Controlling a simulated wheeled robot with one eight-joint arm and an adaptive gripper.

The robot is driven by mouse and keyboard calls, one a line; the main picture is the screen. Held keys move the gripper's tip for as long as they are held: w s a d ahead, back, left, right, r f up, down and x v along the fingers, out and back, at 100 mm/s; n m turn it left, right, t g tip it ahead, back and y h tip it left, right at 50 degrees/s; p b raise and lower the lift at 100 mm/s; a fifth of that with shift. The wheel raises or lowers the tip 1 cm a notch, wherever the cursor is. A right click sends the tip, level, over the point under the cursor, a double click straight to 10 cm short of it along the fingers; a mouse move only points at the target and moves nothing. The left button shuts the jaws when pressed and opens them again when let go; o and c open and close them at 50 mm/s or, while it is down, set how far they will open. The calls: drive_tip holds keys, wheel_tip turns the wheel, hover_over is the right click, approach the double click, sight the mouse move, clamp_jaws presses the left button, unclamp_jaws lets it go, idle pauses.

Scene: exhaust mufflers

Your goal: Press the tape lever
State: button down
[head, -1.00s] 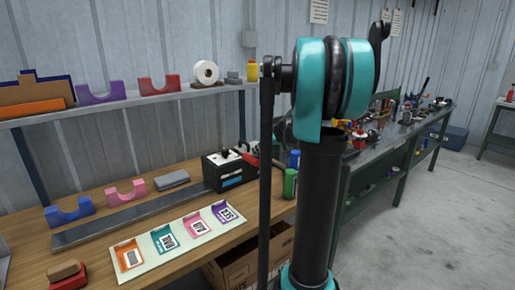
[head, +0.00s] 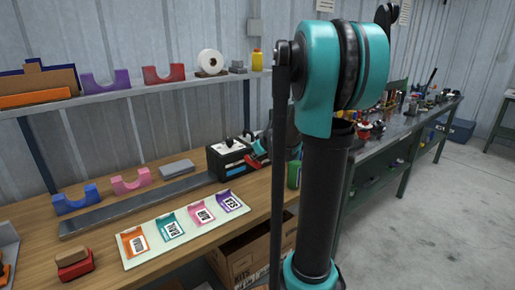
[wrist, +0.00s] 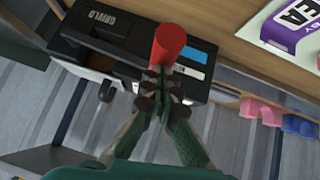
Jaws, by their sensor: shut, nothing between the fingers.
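The tape dispenser is a black box (head: 228,161) on the wooden bench in the head view, partly hidden by my arm at its right. In the wrist view its black housing (wrist: 92,60) fills the upper left. A red cylindrical grip, seemingly the lever's end (wrist: 170,42), stands out toward the wrist camera; red also shows beside the box in the head view (head: 254,161). My gripper (wrist: 160,82) is shut and empty, its tips just below the red grip in the picture. I cannot tell whether they touch it.
A label card (head: 183,228) with several coloured tags lies in front of the dispenser. A long dark metal strip (head: 140,206) and coloured cradles sit to its left. A shelf (head: 130,93) runs above the bench.

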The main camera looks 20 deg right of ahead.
drive_tip(key=f+h, duration=0.1)
drive_tip(key=f+n, duration=0.1)
drive_tip(key=f, duration=0.1)
drive_tip(key=f+t+h, duration=0.1)
drive_tip(key=f, duration=0.1)
drive_tip(key=shift+s+a+f+n+h, duration=0.1)
drive_tip(key=shift+a+f+n+h, duration=0.15)
drive_tip(key=shift+a+n+h, duration=0.1)
drive_tip(key=shift+f, duration=1)
drive_tip(key=shift+s+d+f, duration=0.1)
drive_tip(key=shift+s, duration=0.05)
drive_tip(key=shift+a+r, duration=0.25)
drive_tip(key=shift+r, duration=0.25)
drive_tip(key=a+v, duration=0.1)
drive_tip(key=v, duration=1.1)
drive_tip(key=shift+w+a+r, duration=0.3)
drive_tip(key=shift+a+r, duration=0.1)
drive_tip(key=shift+r, duration=0.1)
